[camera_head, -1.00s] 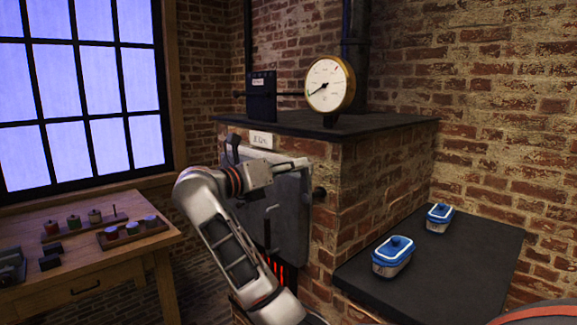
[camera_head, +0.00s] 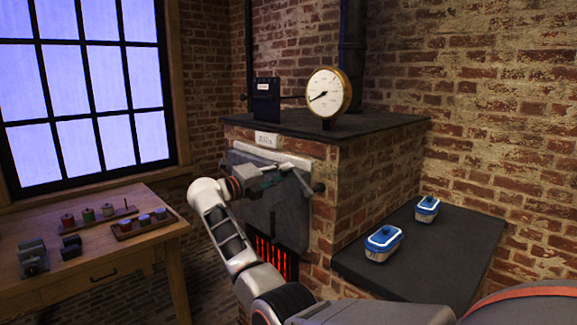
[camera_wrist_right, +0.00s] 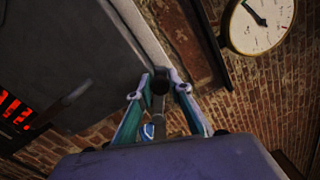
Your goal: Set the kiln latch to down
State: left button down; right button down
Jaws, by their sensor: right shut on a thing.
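The brick kiln (camera_head: 375,175) stands in the middle of the head view, with a grey metal door (camera_head: 290,215) on its front. The latch (camera_head: 318,188) is a small dark knob-ended part at the right edge of the door. My right gripper (camera_head: 303,177) reaches across the door's upper part to it. In the right wrist view, the fingertips of my right gripper (camera_wrist_right: 160,82) are closed around the latch's dark round end (camera_wrist_right: 160,88). The fingers hide much of the latch, so I cannot tell its exact angle. My left gripper is in neither view.
A dial gauge (camera_head: 327,93) and a dark box (camera_head: 264,98) stand on the kiln top. Two blue-lidded containers (camera_head: 383,240) (camera_head: 427,206) sit on a dark side slab (camera_head: 440,270). A wooden table (camera_head: 140,270) with small jars stands at left. Red glow shows below the door.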

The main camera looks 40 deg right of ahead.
jog(key=shift+w+a+f+n+p, duration=0.1)
jog(key=shift+w+f+n+p, duration=0.4)
jog(key=shift+n, duration=0.5)
jog(key=shift+w+f+n+p, duration=0.2)
jog(key=shift+f+n+p, duration=0.35)
jog(key=shift+f+n, duration=0.55)
jog(key=shift+w+f+n+p, duration=0.15)
jog(key=shift+f+n+p, duration=0.35)
jog(key=shift+f+n, duration=0.6)
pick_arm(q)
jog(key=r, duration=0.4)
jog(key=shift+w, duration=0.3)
pick_arm(e)
jog(key=shift+r+n, duration=0.1)
jog(key=shift+n, duration=0.3)
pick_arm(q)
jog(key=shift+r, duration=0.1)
pick_arm(e)
jog(key=c, duration=1.8)
grip_release()
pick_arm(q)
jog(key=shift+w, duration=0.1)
